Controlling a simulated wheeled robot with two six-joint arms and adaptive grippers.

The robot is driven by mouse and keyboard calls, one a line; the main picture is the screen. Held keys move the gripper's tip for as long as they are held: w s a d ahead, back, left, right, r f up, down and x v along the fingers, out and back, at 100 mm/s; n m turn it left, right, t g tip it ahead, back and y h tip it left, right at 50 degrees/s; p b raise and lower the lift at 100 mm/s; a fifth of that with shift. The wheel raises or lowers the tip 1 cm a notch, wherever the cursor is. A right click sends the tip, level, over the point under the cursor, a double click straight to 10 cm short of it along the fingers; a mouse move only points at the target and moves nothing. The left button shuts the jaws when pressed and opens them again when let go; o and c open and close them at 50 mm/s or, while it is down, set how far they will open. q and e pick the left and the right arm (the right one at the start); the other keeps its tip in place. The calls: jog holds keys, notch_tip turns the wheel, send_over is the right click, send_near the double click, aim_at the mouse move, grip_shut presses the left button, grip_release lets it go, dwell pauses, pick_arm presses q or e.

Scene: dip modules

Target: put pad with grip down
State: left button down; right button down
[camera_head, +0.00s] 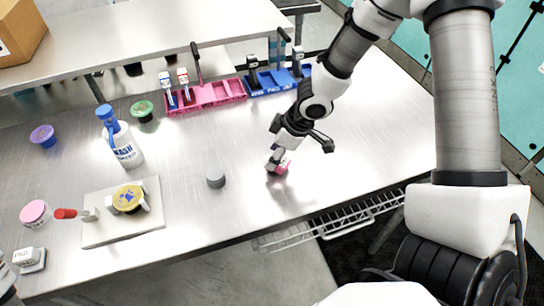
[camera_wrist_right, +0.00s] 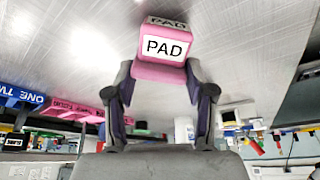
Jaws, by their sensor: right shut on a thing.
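The pad with grip is a pink block with white "PAD" labels (camera_wrist_right: 167,48), held between the fingertips in the right wrist view. In the head view it shows as a small pink and white piece (camera_head: 281,169) low at the metal table. My right gripper (camera_head: 276,160) is shut on it and points down. I cannot tell whether the pad touches the table. My left gripper cannot be made out.
A grey round piece (camera_head: 216,180) stands left of the pad. Behind are a pink tray (camera_head: 222,97) and a blue tray (camera_head: 262,84). A wash bottle (camera_head: 122,143) and a white board (camera_head: 97,231) are farther left. The metal table (camera_head: 370,135) is clear on the right.

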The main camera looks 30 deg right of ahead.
jog(key=shift+w+a, duration=0.1)
jog(key=shift+w, duration=0.1)
jog(key=shift+s+f, duration=0.15)
jog(key=shift+s, duration=0.05)
jog(key=c, duration=0.5)
grip_release()
jog(key=shift+c, duration=0.2)
jog(key=shift+o, duration=0.7)
jog(key=shift+w, duration=0.1)
